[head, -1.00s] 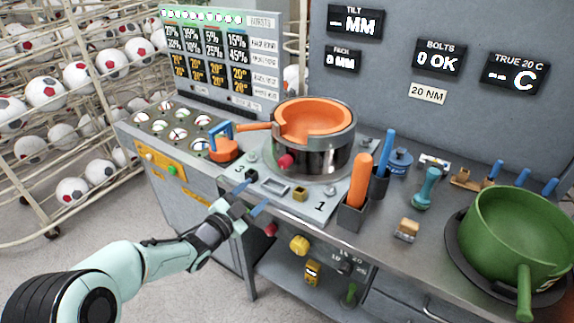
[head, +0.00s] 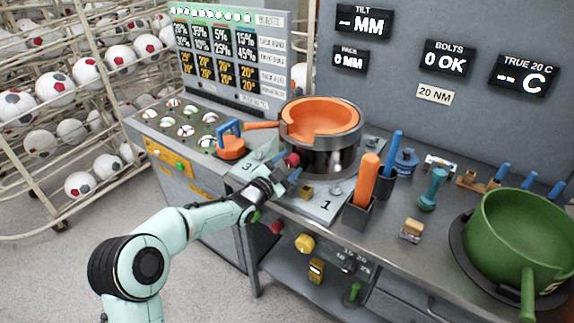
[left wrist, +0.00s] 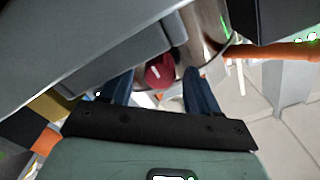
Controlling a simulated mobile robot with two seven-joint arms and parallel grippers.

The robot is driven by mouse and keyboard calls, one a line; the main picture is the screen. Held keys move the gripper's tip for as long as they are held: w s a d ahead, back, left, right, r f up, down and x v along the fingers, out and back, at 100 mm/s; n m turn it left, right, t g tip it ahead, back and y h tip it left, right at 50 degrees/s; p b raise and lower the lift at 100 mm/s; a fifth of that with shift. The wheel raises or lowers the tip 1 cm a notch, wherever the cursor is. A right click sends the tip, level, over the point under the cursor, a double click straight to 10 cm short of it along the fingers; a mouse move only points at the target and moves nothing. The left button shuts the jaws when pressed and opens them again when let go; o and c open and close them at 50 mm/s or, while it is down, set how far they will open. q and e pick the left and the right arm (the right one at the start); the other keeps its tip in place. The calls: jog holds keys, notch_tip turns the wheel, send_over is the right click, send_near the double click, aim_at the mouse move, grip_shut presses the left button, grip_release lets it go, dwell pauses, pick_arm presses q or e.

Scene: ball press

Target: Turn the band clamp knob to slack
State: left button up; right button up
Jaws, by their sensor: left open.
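The band clamp knob is a red knob (head: 293,160) on the front of the metal band (head: 318,158) around the orange mould (head: 318,122). My left gripper (head: 285,169) is at the front of the clamp, with its blue fingers open close to the knob. In the left wrist view, the red knob (left wrist: 160,72) shows between the two open fingers (left wrist: 160,88), slightly beyond their tips or level with them. I cannot tell whether they touch it. The gripper partly hides the plate below the band. My right gripper is not in view.
An orange-handled tool (head: 367,180) stands in a holder right of the clamp. A blue-handled orange piece (head: 231,147) sits to its left. A green pot (head: 515,240) stands far right. Ball racks (head: 60,100) fill the left. Floor in front is free.

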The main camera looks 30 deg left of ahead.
pick_arm(q)
jog(key=c, duration=1.1)
jog(key=shift+o, duration=0.3)
jog(key=shift+n, duration=0.4)
jog(key=n, duration=0.3)
jog(key=shift+n+p, duration=0.35)
jog(key=shift+n, duration=0.05)
jog(key=n+p, duration=0.1)
jog(key=n, duration=0.4)
jog(key=n+p, duration=0.1)
jog(key=n, duration=0.3)
jog(key=shift+n+p, duration=0.35)
jog(key=shift+n, duration=0.05)
jog(key=shift+f+n+p, duration=0.1)
jog(key=shift+n+p, duration=0.35)
jog(key=shift+n, duration=1.25)
